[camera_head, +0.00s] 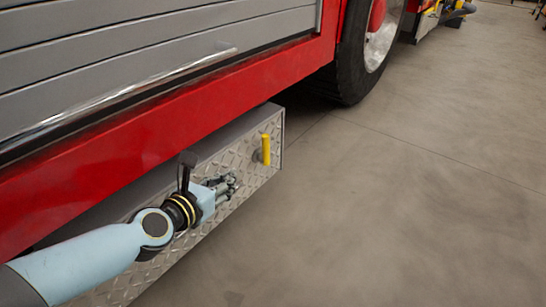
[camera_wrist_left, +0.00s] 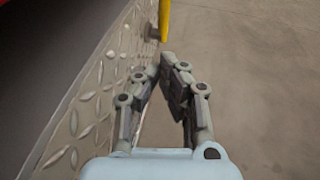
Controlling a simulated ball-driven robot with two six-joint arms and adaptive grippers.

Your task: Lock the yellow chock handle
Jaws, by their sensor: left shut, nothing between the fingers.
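The yellow chock handle (camera_head: 266,149) stands upright on the front face of the diamond-plate box, near its right end. In the left wrist view the yellow handle (camera_wrist_left: 165,20) shows at the top, just beyond the fingertips, with a grey mount behind it. My left gripper (camera_head: 232,181) is shut and empty, to the left of and a little below the handle, close to the plate. In the left wrist view its fingers (camera_wrist_left: 164,68) meet at the tips, apart from the handle. My right gripper is in neither view.
The diamond-plate box (camera_head: 215,160) sits under the red side of the truck (camera_head: 200,102). A grey roller shutter (camera_head: 120,60) with a long bar is above. A black wheel (camera_head: 352,60) stands beyond the box. The concrete floor (camera_head: 380,210) to the right is clear.

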